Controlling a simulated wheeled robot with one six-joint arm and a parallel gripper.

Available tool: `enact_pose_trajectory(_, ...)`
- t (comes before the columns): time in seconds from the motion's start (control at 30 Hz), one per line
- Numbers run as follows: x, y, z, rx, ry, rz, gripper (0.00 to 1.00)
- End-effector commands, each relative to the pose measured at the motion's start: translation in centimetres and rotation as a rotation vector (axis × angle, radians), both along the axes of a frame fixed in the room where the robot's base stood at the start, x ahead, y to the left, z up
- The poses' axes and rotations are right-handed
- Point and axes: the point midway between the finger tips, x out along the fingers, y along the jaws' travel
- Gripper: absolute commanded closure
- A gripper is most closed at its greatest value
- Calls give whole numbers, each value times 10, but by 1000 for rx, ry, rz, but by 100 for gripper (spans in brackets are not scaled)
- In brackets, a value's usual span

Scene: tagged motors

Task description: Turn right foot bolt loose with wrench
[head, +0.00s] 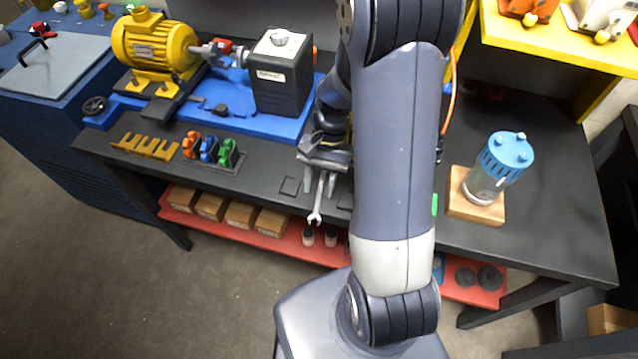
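A yellow motor (150,52) sits on a blue base plate (215,113) at the back left of the dark bench. A shaft and coupling join it to a black box unit (281,78) with a white label. The motor's foot bolts are too small to make out clearly. My gripper (318,182) is over the bench's front edge, to the right of the base plate and apart from it. A silver wrench (318,199) is between its fingers, with the open jaw pointing toward the front. The gripper looks shut on the wrench.
A yellow slotted rack (147,147) and a stand with orange, blue and green pieces (212,149) stand in front of the base plate. A blue-topped clear jar (499,166) stands on a wooden block (476,212) at right. A yellow shelf (560,36) overhangs the back right.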

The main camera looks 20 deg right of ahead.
Motion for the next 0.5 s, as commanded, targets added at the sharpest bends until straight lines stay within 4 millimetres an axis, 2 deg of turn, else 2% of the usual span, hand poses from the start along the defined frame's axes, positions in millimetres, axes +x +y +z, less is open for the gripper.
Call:
enact_pose_trajectory(0.3, 22, -18, 53, -2, -8, -2, 63)
enact_pose_trajectory(0.5, 32, -26, 82, -1, -5, -1, 63)
